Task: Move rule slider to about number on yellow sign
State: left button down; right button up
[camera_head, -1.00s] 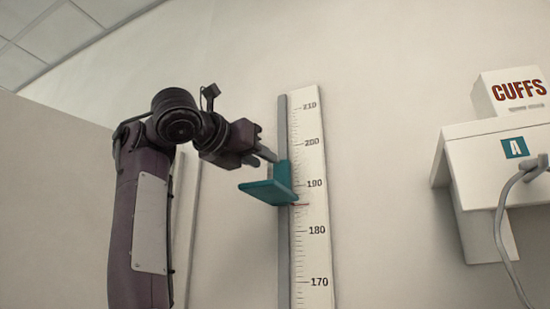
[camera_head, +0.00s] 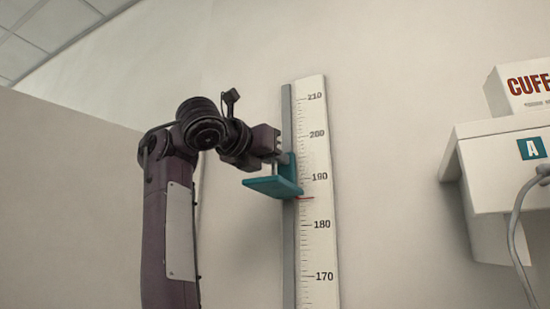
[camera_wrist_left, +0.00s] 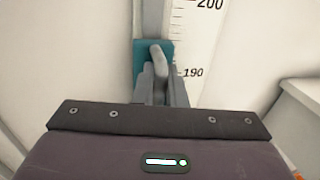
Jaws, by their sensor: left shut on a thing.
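The tall white rule (camera_head: 315,150) is fixed on the wall, with a grey rail (camera_head: 288,245) along its left edge. The teal slider (camera_head: 272,188) sits on the rail, its flat plate sticking out to the left. Its red pointer (camera_head: 305,198) lies between 180 and 190, at about 185 to 186. My left gripper (camera_head: 282,158) is shut on the slider's grey knob. In the left wrist view the fingers (camera_wrist_left: 162,85) close around the knob (camera_wrist_left: 158,58), in front of the teal slider (camera_wrist_left: 140,65). No yellow sign shows. My right gripper is not in view.
A white wall shelf (camera_head: 490,165) marked A stands to the right, with a CUFFS box (camera_head: 520,90) on it and a grey hose (camera_head: 515,235) hanging down. The wall between rule and shelf is bare.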

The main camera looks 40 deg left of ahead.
pick_arm(q)
notch_tip(320, 180, up, 5)
jog(key=shift+f+p, duration=0.2)
jog(key=shift+p, duration=0.75)
jog(key=c, duration=1.6)
grip_release()
jog(key=shift+o, duration=0.2)
jog(key=shift+s, duration=0.1)
